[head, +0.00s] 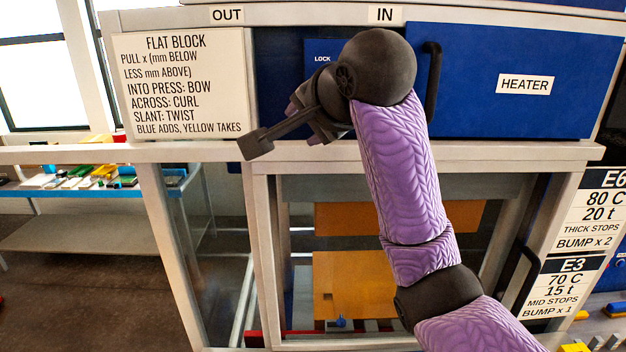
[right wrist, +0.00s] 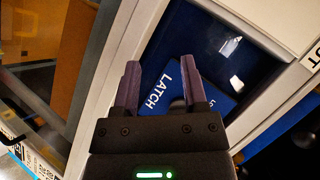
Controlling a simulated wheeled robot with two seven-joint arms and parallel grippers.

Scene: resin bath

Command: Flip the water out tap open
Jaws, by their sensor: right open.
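No tap that I can make out as the water out tap shows in either view. An OUT label (head: 226,15) and an IN label (head: 384,14) sit on the top rail of the cabinet. My right gripper (head: 310,118) is in front of the cabinet, below a blue plate marked LOCK (head: 322,57), and is partly hidden by my wrist. In the right wrist view its two purple fingers (right wrist: 160,63) are apart with nothing held. A blue plate marked LATCH (right wrist: 163,90) shows behind and between them. My left gripper is not in view.
A blue HEATER door (head: 470,100) with a dark upright handle (head: 432,80) is right of my wrist. A FLAT BLOCK sign (head: 180,85) is at the left. Below, a framed glass case holds orange panels (head: 345,285). A shelf with coloured pieces (head: 85,180) stands far left.

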